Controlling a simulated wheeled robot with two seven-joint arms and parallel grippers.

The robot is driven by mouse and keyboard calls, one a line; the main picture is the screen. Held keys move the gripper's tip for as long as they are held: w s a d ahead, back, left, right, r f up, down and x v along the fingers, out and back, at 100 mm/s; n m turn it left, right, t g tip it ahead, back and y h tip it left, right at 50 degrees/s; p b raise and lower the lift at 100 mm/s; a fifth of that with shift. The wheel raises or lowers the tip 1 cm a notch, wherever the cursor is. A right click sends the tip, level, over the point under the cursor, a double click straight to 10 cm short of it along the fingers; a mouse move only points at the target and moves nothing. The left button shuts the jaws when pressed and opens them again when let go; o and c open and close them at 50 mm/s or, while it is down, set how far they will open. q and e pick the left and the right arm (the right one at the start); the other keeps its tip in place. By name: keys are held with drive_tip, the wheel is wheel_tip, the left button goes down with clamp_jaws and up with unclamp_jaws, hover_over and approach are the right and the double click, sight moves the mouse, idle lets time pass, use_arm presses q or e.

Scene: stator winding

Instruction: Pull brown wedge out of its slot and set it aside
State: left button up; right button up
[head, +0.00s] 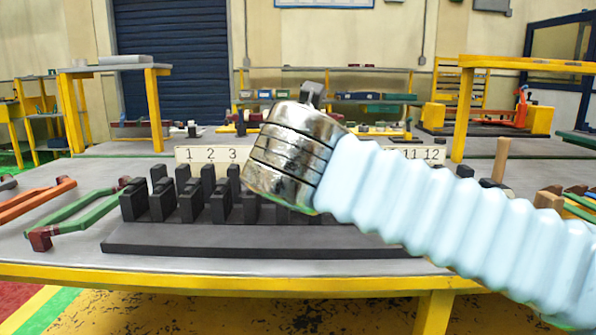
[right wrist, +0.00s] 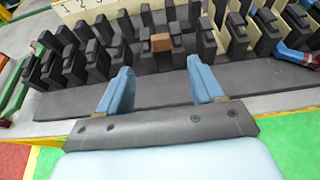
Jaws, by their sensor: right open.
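The brown wedge (right wrist: 161,42) shows in the right wrist view, sitting in a slot among the black blocks of the stator rack (right wrist: 150,86). In the head view my right arm hides it. My right gripper (right wrist: 160,84) is open and empty, with its two blue fingers apart, pointing toward the rack a little short of the wedge. The wedge lies roughly between the two fingertips in the picture, farther off. In the head view the right arm crosses in front of the rack (head: 250,239), and its fingers cannot be made out. My left gripper is not in view.
Numbered white plates (head: 210,155) stand behind the rack. Green (head: 85,215) and orange (head: 35,203) coils lie on the table to the left. A wooden peg (head: 501,160) and brown blocks (head: 548,200) stand at the right. The table's yellow front edge (head: 200,283) is clear.

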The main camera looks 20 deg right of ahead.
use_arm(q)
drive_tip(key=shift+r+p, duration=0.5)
use_arm(e)
drive_tip(key=x, duration=1.4)
drive_tip(key=shift+c, duration=0.3)
